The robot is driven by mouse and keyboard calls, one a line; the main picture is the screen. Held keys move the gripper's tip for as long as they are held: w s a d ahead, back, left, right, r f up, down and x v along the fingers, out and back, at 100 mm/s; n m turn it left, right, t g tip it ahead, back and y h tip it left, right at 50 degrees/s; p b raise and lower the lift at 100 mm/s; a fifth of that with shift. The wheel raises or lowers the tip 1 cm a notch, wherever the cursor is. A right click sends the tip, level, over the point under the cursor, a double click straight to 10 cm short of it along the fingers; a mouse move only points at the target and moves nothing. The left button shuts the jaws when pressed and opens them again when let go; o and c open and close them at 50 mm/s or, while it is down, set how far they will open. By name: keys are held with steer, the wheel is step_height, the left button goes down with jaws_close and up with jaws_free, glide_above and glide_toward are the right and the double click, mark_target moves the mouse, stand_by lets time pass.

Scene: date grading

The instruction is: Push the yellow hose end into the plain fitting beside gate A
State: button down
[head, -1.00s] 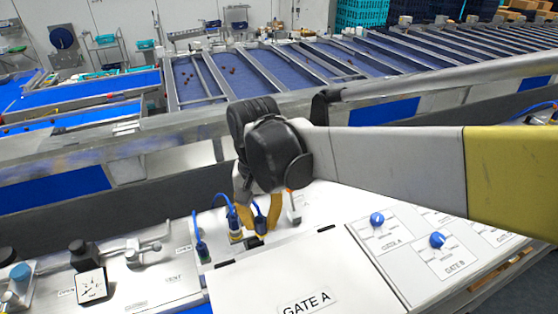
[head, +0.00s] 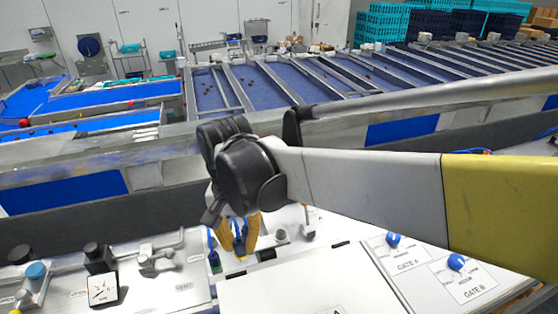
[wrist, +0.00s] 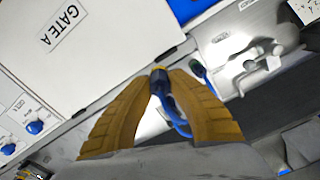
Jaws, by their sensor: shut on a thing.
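My gripper (head: 239,250) is shut on the yellow hose end (wrist: 160,70), a blue-bodied plug with a yellow band at its tip. In the wrist view it sits between my yellow fingertips (wrist: 161,82), and its blue hose curls behind. In the head view the yellow end (head: 240,257) points down, close to the panel. The white gate A panel (wrist: 110,50) lies beside it. A small dark part (head: 266,254) sits right of the hose end, at the panel's edge. I cannot pick out the plain fitting for certain, nor tell whether the tip is inside anything.
A green-banded blue hose end (head: 214,262) stands close at left. A round grey part (head: 282,236) and an upright lever (head: 308,225) stand to the right. A gauge (head: 103,290) and valves are further left. Blue knobs (head: 393,240) are at right.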

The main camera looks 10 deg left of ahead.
steer(key=s+a, duration=0.3)
steer(key=a, duration=0.3)
stand_by(0.4)
steer(key=shift+w, duration=0.15)
steer(key=w+a, duration=0.3)
steer(key=w, duration=0.4)
steer(key=w+a+f, duration=0.1)
steer(key=w+a, duration=0.3)
steer(key=w, duration=0.3)
steer(key=shift+w+f+b, duration=0.25)
steer(key=shift+w+b, duration=0.15)
steer(key=shift+b, duration=0.05)
stand_by(0.6)
step_height(320, 180, down, 6)
steer(key=b, duration=0.4)
stand_by(0.8)
steer(key=shift+f, duration=0.15)
stand_by(0.3)
steer(key=shift+f+b, duration=0.7)
steer(key=shift+f, duration=0.25)
steer(key=shift+f+b, duration=0.3)
steer(key=shift+b, duration=0.05)
stand_by(1.2)
